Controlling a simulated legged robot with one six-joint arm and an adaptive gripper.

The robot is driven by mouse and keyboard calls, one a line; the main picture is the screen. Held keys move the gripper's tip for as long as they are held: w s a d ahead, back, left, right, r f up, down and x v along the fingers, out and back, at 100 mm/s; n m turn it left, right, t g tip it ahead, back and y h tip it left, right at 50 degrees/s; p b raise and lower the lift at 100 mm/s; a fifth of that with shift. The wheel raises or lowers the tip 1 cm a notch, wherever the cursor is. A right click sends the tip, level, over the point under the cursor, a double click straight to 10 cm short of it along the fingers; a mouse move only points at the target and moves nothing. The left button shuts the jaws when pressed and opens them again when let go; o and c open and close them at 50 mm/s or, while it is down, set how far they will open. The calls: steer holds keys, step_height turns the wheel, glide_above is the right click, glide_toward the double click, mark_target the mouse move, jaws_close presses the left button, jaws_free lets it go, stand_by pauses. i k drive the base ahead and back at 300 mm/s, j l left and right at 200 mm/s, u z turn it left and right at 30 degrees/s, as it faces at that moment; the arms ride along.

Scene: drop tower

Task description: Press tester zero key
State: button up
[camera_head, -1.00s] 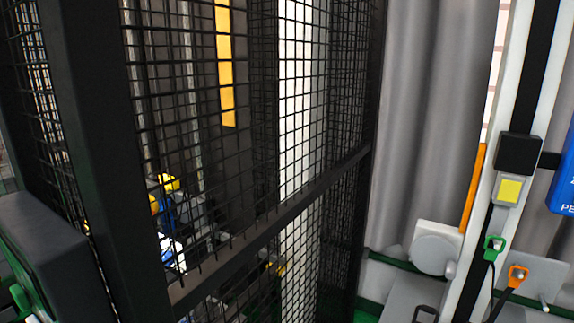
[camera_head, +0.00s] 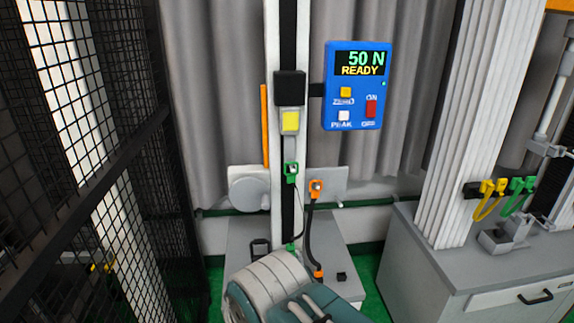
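The tester's blue display box (camera_head: 357,85) hangs to the right of the tester's white column (camera_head: 273,200). Its screen (camera_head: 361,64) reads "50 N" and "READY". The zero key is the small yellow-orange button (camera_head: 346,92) at the box's left, just above a label that looks like "ZERO". A white key (camera_head: 344,115) with the label "PEAK" sits below it. A red switch (camera_head: 371,108) marked ON is to the right. My gripper cannot be made out in this view, and nothing covers the keys.
A black mesh cage (camera_head: 95,160) fills the left side. Green (camera_head: 291,170) and orange (camera_head: 315,187) clamps hang near the column. A rounded grey-and-teal form (camera_head: 268,283) is at the bottom centre; I cannot tell what it is. A grey cabinet (camera_head: 420,270) stands at right.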

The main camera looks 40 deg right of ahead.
mark_target(346, 91)
steer(key=z, duration=1.55)
